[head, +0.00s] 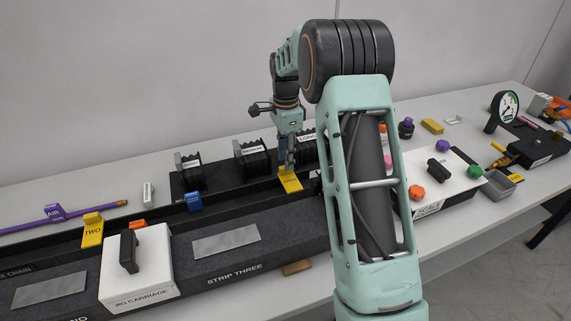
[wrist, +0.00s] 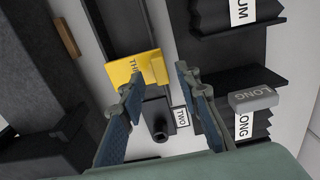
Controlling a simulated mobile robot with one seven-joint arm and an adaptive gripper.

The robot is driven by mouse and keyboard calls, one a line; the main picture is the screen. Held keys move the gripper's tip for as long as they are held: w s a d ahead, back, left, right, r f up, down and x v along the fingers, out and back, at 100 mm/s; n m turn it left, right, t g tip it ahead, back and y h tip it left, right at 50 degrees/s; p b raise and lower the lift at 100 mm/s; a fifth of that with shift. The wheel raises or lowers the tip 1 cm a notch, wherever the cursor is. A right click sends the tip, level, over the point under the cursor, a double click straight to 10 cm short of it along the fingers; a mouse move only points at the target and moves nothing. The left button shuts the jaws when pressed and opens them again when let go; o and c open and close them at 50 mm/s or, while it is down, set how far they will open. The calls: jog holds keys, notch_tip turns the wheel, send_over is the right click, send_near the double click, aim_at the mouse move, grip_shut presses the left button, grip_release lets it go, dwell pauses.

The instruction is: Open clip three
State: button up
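Clip three is a yellow block with a flat plate and partly visible lettering "TH" (wrist: 128,69). In the head view the same yellow clip (head: 290,184) sits on the dark rail just below my gripper (head: 289,162). In the wrist view my gripper (wrist: 158,77) is open, its two blue-grey fingers apart at the clip's near edge. Nothing is held between them. I cannot tell whether a fingertip touches the clip. A dark block with a round knob (wrist: 159,122) and a small "TWO" label (wrist: 181,117) show between and beside the fingers.
Black ribbed blocks, one marked LONG (wrist: 252,97), stand close to the right finger. A yellow clip marked TWO (head: 92,231) and a white jig carriage (head: 137,268) are at the left. The STRIP THREE bed (head: 270,252) lies in front. My arm hides some of the bench.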

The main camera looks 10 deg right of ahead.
aim_at(290, 178)
jog(key=shift+f, duration=1.4)
jog(key=shift+c, duration=0.4)
grip_shut()
